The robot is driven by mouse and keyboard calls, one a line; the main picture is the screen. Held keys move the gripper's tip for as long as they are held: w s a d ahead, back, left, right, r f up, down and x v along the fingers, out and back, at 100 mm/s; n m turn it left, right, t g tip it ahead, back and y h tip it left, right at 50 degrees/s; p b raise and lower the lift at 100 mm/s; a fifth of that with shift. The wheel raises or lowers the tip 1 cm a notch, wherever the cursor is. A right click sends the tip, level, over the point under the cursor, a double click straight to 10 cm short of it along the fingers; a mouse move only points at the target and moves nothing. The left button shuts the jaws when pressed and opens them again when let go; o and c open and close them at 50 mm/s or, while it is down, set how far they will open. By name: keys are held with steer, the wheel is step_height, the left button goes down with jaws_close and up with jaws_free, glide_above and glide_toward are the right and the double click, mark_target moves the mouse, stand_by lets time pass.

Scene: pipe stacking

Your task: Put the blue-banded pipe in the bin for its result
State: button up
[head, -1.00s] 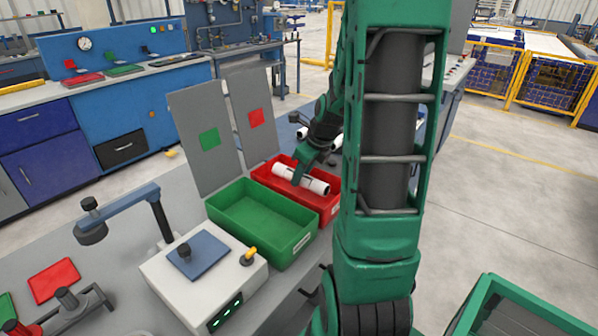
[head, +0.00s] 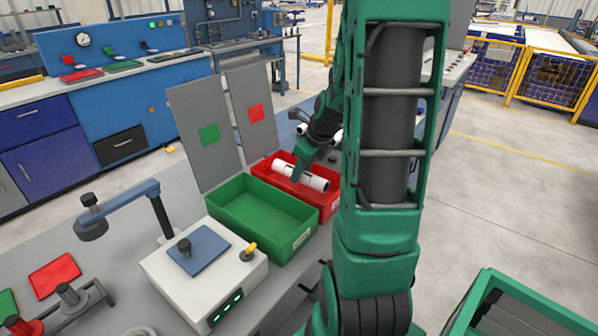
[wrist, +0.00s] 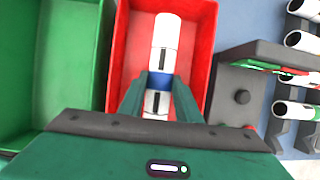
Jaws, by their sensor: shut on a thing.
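My gripper (head: 301,177) is shut on the blue-banded pipe (head: 284,171), at its blue band. The pipe is white with dark marks and lies roughly level. In the wrist view the pipe (wrist: 166,38) runs between the two fingers of my gripper (wrist: 159,90), with the red bin (wrist: 122,50) beneath it. In the head view the red bin (head: 326,210) surrounds the pipe from below; I cannot tell whether the pipe touches its floor. The green bin (head: 262,217) beside it is empty. My arm hides part of the area behind the red bin.
Grey panels with a green square (head: 209,134) and a red square (head: 256,113) stand behind the bins. A white device (head: 208,270) with green lights stands in front of the green bin. Several other pipes (wrist: 298,40) rest in holders at the right of the wrist view.

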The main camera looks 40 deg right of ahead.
steer(key=o, duration=1.3)
steer(key=shift+c, duration=0.2)
steer(key=shift+r, duration=0.1)
steer(key=v, duration=1)
steer(key=shift+r, duration=0.25)
steer(key=shift+s, duration=0.1)
steer(key=s+a+f+n+g, duration=0.1)
steer(key=s+a+n, duration=0.6)
steer(key=n, duration=0.7)
steer(key=s+a+n+g, duration=0.3)
steer(key=s+a+n, duration=0.3)
steer(key=s+n, duration=0.5)
steer(key=n, duration=0.2)
steer(key=shift+a+f+n+g, duration=0.3)
steer(key=shift+a+f+n, duration=0.05)
steer(key=shift+n, duration=0.05)
